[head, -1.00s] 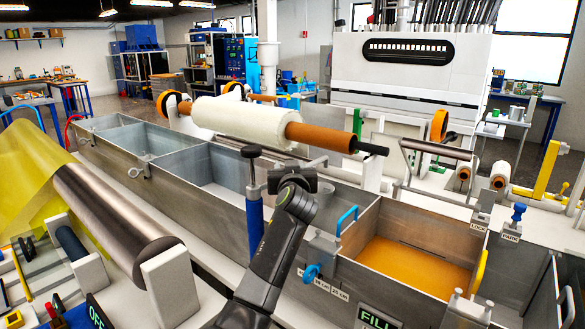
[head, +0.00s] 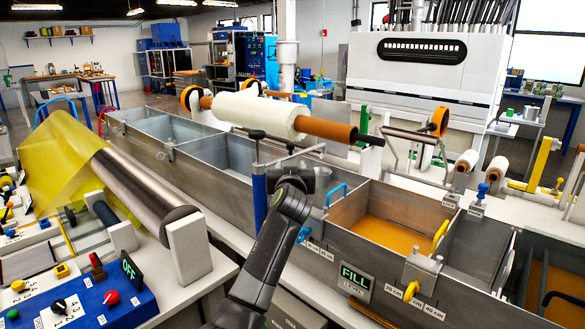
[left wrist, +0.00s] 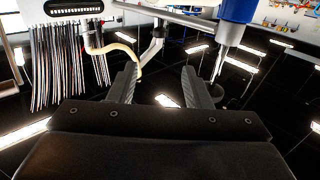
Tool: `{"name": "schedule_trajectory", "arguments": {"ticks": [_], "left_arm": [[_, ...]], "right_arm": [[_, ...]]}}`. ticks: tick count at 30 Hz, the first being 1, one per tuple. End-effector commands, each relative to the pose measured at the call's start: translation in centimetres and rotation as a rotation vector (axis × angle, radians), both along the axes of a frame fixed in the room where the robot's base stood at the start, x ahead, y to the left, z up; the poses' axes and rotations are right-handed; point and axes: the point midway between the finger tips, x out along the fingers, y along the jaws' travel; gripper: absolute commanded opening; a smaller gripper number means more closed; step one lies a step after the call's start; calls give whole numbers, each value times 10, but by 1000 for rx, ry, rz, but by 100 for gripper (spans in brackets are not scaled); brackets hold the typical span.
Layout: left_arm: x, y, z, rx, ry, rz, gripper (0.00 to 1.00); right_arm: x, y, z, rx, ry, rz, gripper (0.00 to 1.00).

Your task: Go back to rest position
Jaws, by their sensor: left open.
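My left arm rises from the bottom middle of the head view, with its dark wrist end (head: 290,190) in front of the metal bath's near wall. Its fingers cannot be made out there. In the left wrist view my left gripper (left wrist: 160,88) has its two fingers wide apart, with nothing between them. That view looks upside down, with ceiling lights low in the picture and the machine's hanging rods (left wrist: 65,60) at left. My right gripper is not in view.
The long metal bath (head: 205,155) runs beside my arm, with amber resin (head: 385,234) in one compartment. A white roll (head: 260,115) on a brown core lies above it. A blue post (head: 259,205) stands close to my wrist. A control panel (head: 85,300) is at lower left.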

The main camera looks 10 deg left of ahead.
Motion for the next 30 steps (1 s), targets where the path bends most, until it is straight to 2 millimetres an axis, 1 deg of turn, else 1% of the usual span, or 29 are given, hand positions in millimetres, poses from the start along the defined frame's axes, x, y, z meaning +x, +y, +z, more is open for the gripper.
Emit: {"name": "schedule_trajectory", "arguments": {"ticks": [5,8,11,14,15,17,18,20,21,23,24,26,27,29,30], "left_arm": [[0,0,0,0,0,0,44],[-3,6,-10,-5,15,8,44],[-13,23,-40,-14,64,32,44],[-34,50,-87,-28,145,65,44],[-46,62,-107,-36,184,80,44],[-65,79,-138,-43,242,100,44],[-79,89,-157,-48,281,112,44],[-102,104,-185,-53,339,127,44],[-118,113,-203,-57,379,135,44],[-144,126,-227,-61,438,146,44],[-162,134,-243,-62,477,153,44],[-190,144,-265,-64,537,159,44],[-209,151,-278,-64,576,162,44],[-239,159,-296,-65,635,163,44],[-260,164,-307,-65,673,163,44]], "right_arm": [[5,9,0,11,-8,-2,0],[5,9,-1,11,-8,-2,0],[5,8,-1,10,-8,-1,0],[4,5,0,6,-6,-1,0],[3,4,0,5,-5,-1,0],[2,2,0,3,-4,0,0],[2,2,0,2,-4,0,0],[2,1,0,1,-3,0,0],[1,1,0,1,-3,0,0],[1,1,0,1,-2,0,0],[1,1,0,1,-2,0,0],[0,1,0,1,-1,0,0],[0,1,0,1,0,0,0],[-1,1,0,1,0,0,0],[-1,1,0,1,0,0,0]]}}
